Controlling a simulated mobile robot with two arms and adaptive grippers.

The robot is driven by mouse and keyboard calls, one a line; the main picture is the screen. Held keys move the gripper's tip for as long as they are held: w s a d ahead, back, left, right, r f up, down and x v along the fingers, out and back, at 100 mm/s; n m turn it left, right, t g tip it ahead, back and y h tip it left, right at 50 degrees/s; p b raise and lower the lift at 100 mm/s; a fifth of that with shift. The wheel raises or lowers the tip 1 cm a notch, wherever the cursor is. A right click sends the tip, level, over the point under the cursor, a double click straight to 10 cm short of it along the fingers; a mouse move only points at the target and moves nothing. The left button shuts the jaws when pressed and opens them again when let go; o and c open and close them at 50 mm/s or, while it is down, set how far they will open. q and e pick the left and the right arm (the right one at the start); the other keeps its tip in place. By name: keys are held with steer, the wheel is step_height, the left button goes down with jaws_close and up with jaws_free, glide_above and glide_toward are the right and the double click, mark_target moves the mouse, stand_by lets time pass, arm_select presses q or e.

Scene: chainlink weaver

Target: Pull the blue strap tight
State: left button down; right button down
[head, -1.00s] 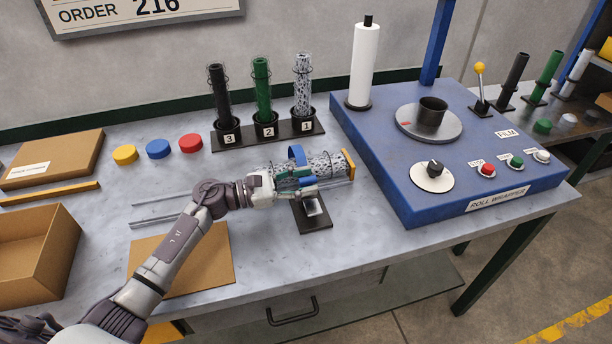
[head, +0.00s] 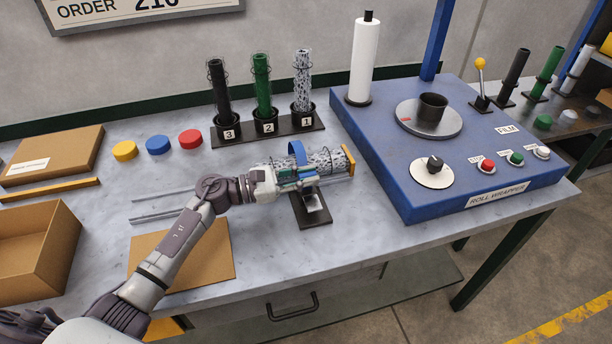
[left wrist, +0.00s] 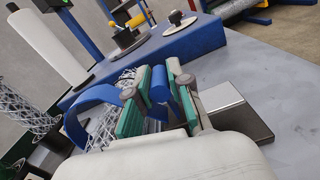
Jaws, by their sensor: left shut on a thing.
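The blue strap (head: 297,152) arches over a roll of black-and-white mesh (head: 320,162) lying on its side on the table. The strap's loop (left wrist: 88,106) stands up from the mesh in the left wrist view, with a visible gap beneath. My left gripper (head: 303,174) is at the near side of the roll. In the left wrist view, its green-padded fingers (left wrist: 158,95) are shut on a blue part of the strap (left wrist: 160,84). The fingers hide part of the strap and roll. My right gripper is not in view.
A yellow end stop (head: 349,160) stands at the roll's right end, close to the blue roll wrapper (head: 400,192). A black bracket with a pale plate (head: 312,203) sits just in front of the gripper. The numbered tube rack (head: 268,134) stands behind. Front table space at right is clear.

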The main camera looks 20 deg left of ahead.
arm_select(q)
step_height(320, 180, up, 10)
steer(key=shift+r+p, duration=0.2)
steer(key=shift+p, duration=0.65)
steer(key=c, duration=1.1)
jaws_free()
steer(key=shift+f, duration=0.1)
steer(key=v, duration=1.2)
steer(key=shift+f, duration=0.1)
